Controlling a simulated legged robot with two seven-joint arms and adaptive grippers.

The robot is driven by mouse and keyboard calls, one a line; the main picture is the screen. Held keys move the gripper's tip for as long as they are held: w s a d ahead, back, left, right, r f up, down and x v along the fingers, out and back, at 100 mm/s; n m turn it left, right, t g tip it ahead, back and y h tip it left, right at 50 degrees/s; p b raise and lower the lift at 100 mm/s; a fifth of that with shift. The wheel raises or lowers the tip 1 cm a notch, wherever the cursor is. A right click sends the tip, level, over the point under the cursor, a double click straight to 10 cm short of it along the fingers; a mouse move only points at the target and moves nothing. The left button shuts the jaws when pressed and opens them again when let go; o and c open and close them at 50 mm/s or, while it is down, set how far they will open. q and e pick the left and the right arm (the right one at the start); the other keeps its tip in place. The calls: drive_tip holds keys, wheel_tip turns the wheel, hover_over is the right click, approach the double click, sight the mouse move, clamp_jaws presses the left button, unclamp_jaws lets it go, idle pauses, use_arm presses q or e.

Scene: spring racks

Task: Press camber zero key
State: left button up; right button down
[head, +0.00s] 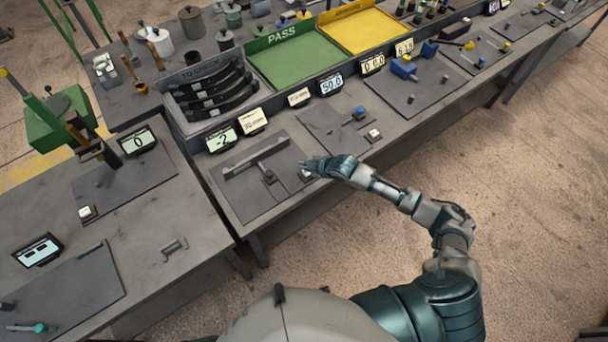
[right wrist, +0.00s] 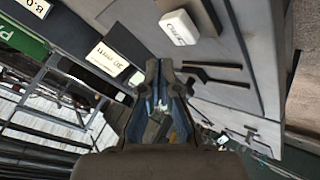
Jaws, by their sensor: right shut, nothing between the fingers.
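A small white key (head: 306,175) sits on the dark plate of the bench station, whose display (head: 221,140) reads about -2. My right gripper (head: 308,164) reaches in from the right, with its fingertips close beside and partly over the key. Whether they touch it cannot be told. A white key with lettering (right wrist: 178,27) also shows in the right wrist view, ahead of the fingertips; the lettering is not clear. My right gripper (right wrist: 160,68) is shut and empty. My left gripper is not in view.
A grey bar (head: 256,158) lies on the same plate. A card (head: 253,121) stands beside the display. A rack of dark curved springs (head: 212,92) and a green PASS tray (head: 296,58) stand behind. Another white key (head: 374,134) is on the plate to the right.

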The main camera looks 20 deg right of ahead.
drive_tip(key=shift+d+f, duration=0.15)
drive_tip(key=shift+f, duration=0.2)
drive_tip(key=shift+d+f, duration=0.15)
drive_tip(key=shift+d, duration=0.75)
drive_tip(key=shift+a, duration=0.8)
drive_tip(key=shift+d, duration=0.7)
drive_tip(key=shift+a+f, duration=0.1)
drive_tip(key=shift+a, duration=0.55)
drive_tip(key=shift+s+a+f, duration=0.1)
drive_tip(key=shift+a, duration=0.25)
drive_tip(key=shift+d, duration=0.3)
drive_tip(key=shift+d+f, duration=0.15)
drive_tip(key=shift+f, duration=0.05)
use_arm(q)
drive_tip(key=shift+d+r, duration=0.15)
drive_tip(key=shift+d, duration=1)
